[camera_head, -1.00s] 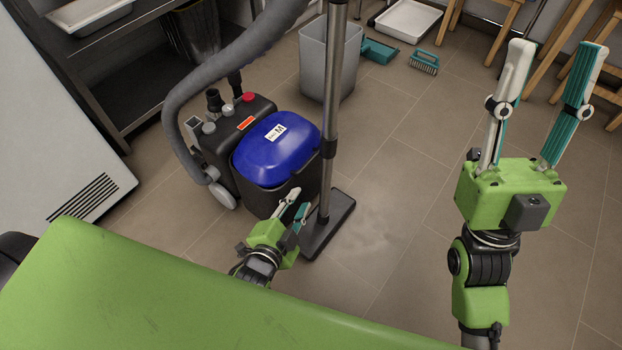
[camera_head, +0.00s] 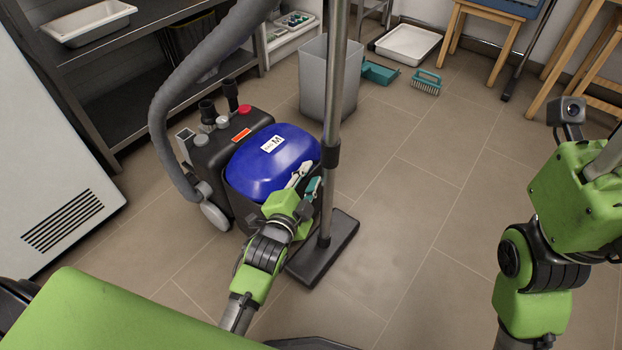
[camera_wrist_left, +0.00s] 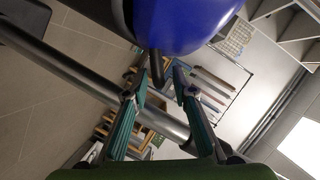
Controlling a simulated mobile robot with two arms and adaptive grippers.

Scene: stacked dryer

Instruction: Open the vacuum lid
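The vacuum (camera_head: 238,145) is a black box-shaped machine on the floor, with a domed blue lid (camera_head: 262,172) that lies down on its body. The blue lid also shows at the top of the left wrist view (camera_wrist_left: 185,22). My left gripper (camera_head: 306,180) is at the lid's front right edge, beside the metal tube. In the left wrist view its fingertips (camera_wrist_left: 161,74) are apart, just below the lid, with a small dark part (camera_wrist_left: 157,64) between or behind them. Contact cannot be told. My right gripper's body (camera_head: 580,195) is at the right edge; its fingertips are out of frame.
A metal vacuum tube (camera_head: 334,110) with a flat black floor head (camera_head: 325,248) stands close to my left gripper. A grey hose (camera_head: 160,130) arches over the vacuum's left. A grey bin (camera_head: 315,80) stands behind. The floor to the right is clear.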

